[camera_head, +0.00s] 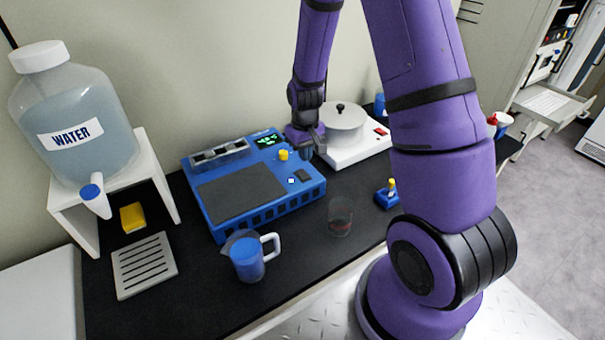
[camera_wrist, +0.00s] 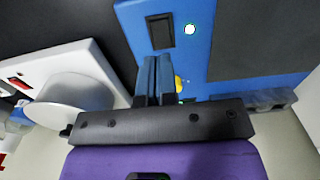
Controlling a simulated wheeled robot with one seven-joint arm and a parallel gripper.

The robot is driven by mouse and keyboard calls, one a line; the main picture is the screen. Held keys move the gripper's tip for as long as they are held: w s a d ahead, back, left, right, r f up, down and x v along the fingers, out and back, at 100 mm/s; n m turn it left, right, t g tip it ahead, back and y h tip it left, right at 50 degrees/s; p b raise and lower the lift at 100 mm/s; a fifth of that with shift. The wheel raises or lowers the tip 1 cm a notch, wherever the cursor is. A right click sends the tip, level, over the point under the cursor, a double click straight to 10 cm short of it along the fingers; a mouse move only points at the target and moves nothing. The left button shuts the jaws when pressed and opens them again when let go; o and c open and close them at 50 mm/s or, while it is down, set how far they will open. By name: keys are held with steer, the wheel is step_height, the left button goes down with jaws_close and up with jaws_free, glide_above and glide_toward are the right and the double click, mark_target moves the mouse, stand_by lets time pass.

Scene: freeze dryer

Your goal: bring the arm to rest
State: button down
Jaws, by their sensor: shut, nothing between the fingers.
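My gripper (camera_wrist: 154,75) shows in the wrist view with its two fingers together and nothing between them. It is above the right part of a blue machine (camera_head: 222,207) with a dark flat top and a green display. In the head view my wrist hangs near the machine's yellow knob (camera_head: 283,155), and the fingertips are hard to make out there. In the wrist view the knob (camera_wrist: 180,84) is partly hidden behind the fingers. Whether the fingers touch the machine cannot be told.
A white device with a round lidded pot (camera_head: 342,121) stands close right of my wrist. A blue pitcher (camera_head: 247,260), a glass (camera_head: 340,218) and a small blue item (camera_head: 388,196) stand in front. A water jug (camera_head: 75,115) on a white stand is left. Bare black counter (camera_head: 200,305) lies at the front.

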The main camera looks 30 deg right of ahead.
stand_by(0.5)
steer(key=s+a+r+t, duration=0.1)
steer(key=s+a+r, duration=0.15)
steer(key=r, duration=0.85)
steer(key=s+a+r+t, duration=0.2)
steer(key=s+r, duration=0.2)
steer(key=r, duration=0.7)
steer(key=s+a+r+t, duration=0.1)
steer(key=s+r, duration=0.5)
steer(key=s, duration=0.3)
steer(key=s+a+r+t, duration=0.1)
steer(key=s+r, duration=0.5)
steer(key=s, duration=0.3)
steer(key=shift+a, duration=0.15)
